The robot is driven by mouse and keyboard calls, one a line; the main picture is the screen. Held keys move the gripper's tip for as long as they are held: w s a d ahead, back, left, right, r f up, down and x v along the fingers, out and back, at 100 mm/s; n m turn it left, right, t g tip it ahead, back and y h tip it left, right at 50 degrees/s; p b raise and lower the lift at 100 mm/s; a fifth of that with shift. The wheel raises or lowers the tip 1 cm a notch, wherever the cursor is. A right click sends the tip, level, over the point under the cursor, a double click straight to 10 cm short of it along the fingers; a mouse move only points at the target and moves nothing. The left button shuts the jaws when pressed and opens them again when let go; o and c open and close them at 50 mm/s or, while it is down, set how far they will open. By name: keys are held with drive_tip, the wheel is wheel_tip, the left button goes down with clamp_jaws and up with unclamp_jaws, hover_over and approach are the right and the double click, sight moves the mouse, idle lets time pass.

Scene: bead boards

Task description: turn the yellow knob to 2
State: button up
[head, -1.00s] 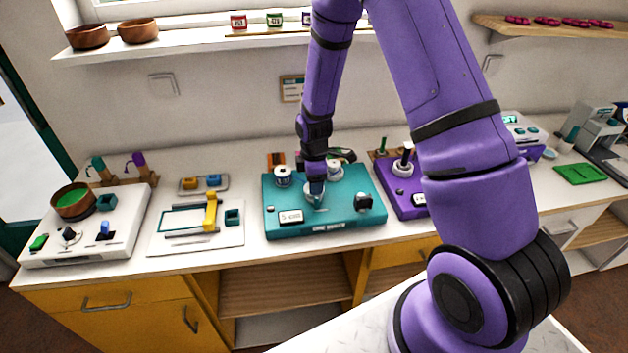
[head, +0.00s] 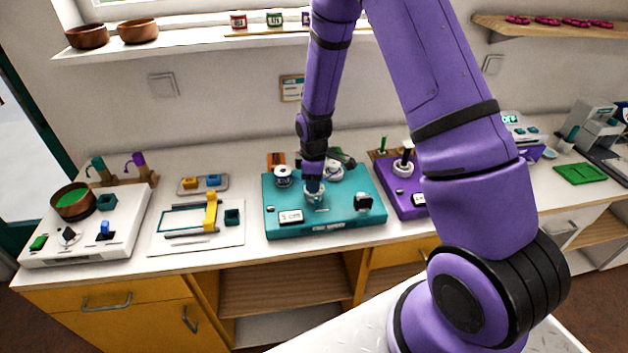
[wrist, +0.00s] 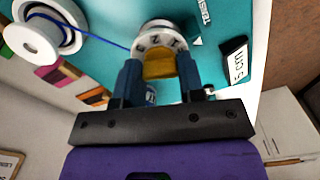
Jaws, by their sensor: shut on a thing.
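The yellow knob (wrist: 159,65) shows in the wrist view, set in a white dial ring with dark marks on the teal board (wrist: 108,55). My gripper (wrist: 159,72) is shut on the knob, one blue finger on each side. The marks are partly readable at best, and I cannot tell which one the knob points to. In the head view my gripper (head: 313,187) reaches down to the white dial (head: 314,197) near the middle of the teal board (head: 340,212); the knob itself is hidden there.
A white spool (head: 283,176) and a white wheel (head: 333,172) stand at the board's back. A "5 cm" label (head: 290,217) is at its front left, a black-and-white part (head: 364,202) at its right. A purple board (head: 408,207) stands close on the right.

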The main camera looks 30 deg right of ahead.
drive_tip(key=m, duration=1.4)
idle(0.4)
drive_tip(key=o, duration=0.9)
drive_tip(key=shift+o, duration=0.2)
wheel_tip(320, 180, up, 11)
drive_tip(key=shift+f, duration=0.1)
idle(0.3)
